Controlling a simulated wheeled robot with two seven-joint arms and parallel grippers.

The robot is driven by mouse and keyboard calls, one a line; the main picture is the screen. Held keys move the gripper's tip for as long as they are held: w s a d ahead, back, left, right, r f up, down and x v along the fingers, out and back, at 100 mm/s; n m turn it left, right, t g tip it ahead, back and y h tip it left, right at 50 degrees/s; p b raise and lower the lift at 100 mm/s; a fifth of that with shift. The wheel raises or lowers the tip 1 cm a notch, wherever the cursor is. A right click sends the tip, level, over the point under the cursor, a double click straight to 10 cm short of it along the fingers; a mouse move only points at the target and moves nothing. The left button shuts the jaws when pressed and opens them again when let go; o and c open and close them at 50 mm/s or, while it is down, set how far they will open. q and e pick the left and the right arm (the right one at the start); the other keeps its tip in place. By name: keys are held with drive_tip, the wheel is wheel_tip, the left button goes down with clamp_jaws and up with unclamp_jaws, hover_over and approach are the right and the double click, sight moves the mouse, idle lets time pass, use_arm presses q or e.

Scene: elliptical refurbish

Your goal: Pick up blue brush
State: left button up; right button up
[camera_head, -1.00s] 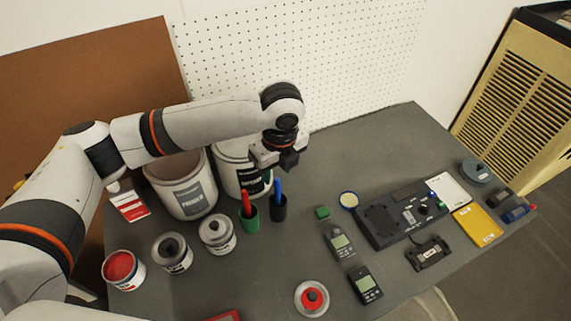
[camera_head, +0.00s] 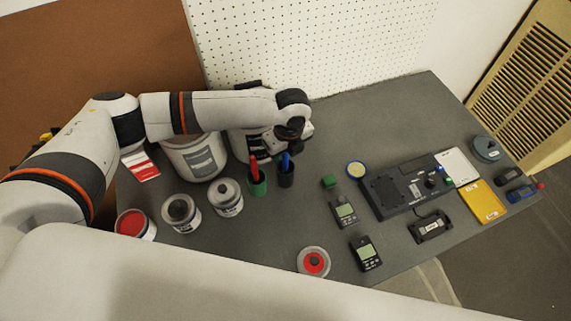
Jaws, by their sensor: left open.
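The blue brush (camera_head: 286,161) stands upright in a small black cup (camera_head: 286,179) on the grey table. My left gripper (camera_head: 286,149) is open, right above and around the top of the brush handle as seen from here. The gripper and wrist partly hide the handle's top; I cannot tell whether the fingers touch it. A red brush (camera_head: 254,169) stands in a green cup (camera_head: 257,186) just left of the black cup. My right gripper is not in view.
Two large white buckets, one of them the primer bucket (camera_head: 196,160), stand behind, under my left arm. Small cans (camera_head: 181,212) stand at front left. Meters (camera_head: 344,211) and a black device (camera_head: 405,185) lie to the right. A white pegboard (camera_head: 310,45) closes the back.

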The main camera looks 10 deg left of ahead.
use_arm(q)
drive_tip(key=shift+w+f, duration=0.15)
drive_tip(key=shift+f, duration=0.6)
clamp_jaws()
drive_tip(key=shift+r, duration=0.1)
